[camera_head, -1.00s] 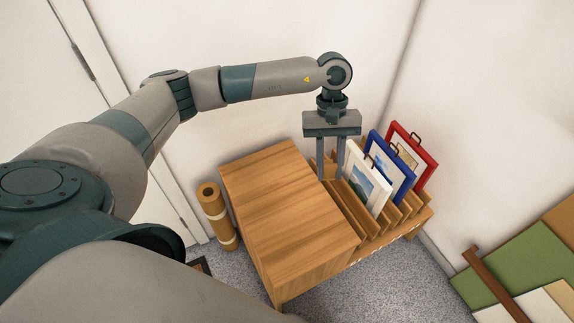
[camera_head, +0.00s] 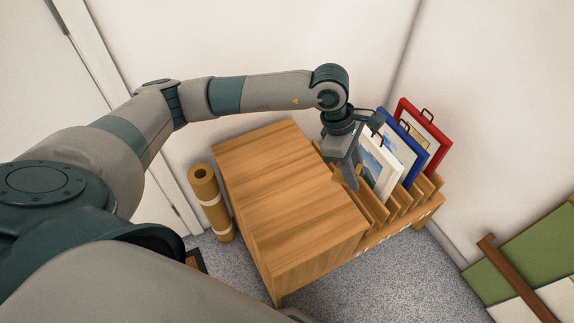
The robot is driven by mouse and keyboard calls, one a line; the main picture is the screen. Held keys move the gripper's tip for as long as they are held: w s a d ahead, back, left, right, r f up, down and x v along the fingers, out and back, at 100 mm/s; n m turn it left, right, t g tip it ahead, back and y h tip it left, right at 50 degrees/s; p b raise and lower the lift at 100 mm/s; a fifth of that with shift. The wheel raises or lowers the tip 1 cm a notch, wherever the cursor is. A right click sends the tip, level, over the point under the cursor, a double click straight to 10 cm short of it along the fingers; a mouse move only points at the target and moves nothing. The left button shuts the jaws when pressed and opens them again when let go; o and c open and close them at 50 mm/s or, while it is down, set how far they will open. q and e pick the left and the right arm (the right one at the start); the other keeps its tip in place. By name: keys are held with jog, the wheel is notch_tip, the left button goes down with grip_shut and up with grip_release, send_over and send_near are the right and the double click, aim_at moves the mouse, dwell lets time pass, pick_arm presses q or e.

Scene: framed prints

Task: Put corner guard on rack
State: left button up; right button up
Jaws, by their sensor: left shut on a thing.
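My left gripper (camera_head: 350,177) points down, turned, at the left side of the white-framed print (camera_head: 380,172), over the left slots of the wooden rack (camera_head: 412,210). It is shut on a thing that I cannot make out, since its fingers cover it. No corner guard can be picked out in this view. The white print, a blue-framed print (camera_head: 408,152) and a red-framed print (camera_head: 436,143) stand side by side in the rack, leaning back a little. My right gripper is not in view.
A wooden bench top (camera_head: 283,190) adjoins the rack's left side and is bare. A brown roll (camera_head: 208,200) stands on its left by the wall. A green board (camera_head: 530,258) and a brown strip (camera_head: 510,275) lie at the lower right.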

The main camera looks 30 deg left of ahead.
pick_arm(q)
jog(key=shift+d+f+n+t+b, duration=0.4)
jog(key=shift+d+f+n+b, duration=0.15)
jog(key=shift+n, duration=0.45)
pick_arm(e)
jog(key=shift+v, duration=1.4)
pick_arm(q)
jog(key=shift+s+a, duration=0.1)
jog(key=shift+a, duration=0.05)
